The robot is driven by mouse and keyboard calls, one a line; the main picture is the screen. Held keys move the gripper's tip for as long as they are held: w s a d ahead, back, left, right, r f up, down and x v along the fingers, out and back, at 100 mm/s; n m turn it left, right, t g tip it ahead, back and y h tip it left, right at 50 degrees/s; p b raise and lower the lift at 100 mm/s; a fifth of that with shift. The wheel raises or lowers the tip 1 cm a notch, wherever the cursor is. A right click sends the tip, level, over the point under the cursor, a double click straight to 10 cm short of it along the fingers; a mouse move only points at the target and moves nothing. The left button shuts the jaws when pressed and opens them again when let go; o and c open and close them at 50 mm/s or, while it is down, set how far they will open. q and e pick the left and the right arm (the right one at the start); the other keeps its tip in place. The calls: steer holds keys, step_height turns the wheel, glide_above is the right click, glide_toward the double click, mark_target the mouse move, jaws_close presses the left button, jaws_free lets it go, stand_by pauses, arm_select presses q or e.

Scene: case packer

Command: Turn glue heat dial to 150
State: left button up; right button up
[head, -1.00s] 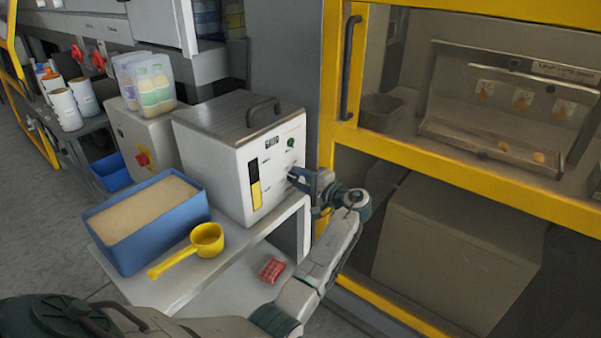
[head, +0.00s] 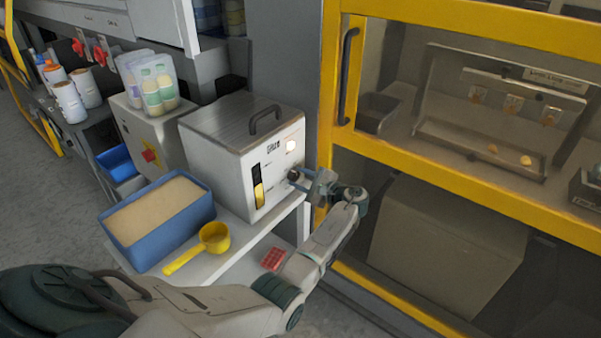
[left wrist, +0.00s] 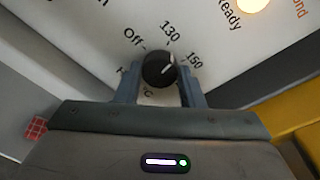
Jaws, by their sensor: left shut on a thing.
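The glue heat dial (left wrist: 158,70) is a round black knob on the white front of the glue unit (head: 225,182), marked Off, 130 and 150. Its pale pointer line leans up and right, on the side of the 130 and 150 marks; I cannot tell the exact mark. My left gripper (left wrist: 158,85) is shut on the dial, one finger on each side. In the head view my left gripper (head: 306,181) reaches the unit's front face, partly hiding the dial (head: 293,175). The Ready lamp (head: 291,146) glows pale. My right gripper is not in view.
A blue tub (head: 135,252) of beige granules and a yellow scoop (head: 213,237) stand on the table beside the unit. A red block (head: 273,259) lies on the lower shelf. A yellow-framed enclosure (head: 420,163) stands close on the right.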

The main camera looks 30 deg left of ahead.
arm_select(q)
steer(key=shift+r+m+p, duration=0.1)
steer(key=shift+m+p, duration=0.45)
steer(key=shift+m, duration=0.25)
steer(key=shift+m+p, duration=0.35)
steer(key=shift+m, duration=0.05)
steer(key=shift+m+p, duration=0.5)
steer(key=shift+m, duration=0.2)
steer(key=shift+m+g+p, duration=0.4)
steer(key=shift+m+p, duration=0.5)
steer(key=shift+m, duration=0.6)
steer(key=shift+f, duration=0.2)
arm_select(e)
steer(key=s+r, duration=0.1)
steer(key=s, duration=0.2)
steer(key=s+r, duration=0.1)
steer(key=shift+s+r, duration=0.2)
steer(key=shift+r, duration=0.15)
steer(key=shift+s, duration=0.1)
arm_select(q)
steer(key=o, duration=1)
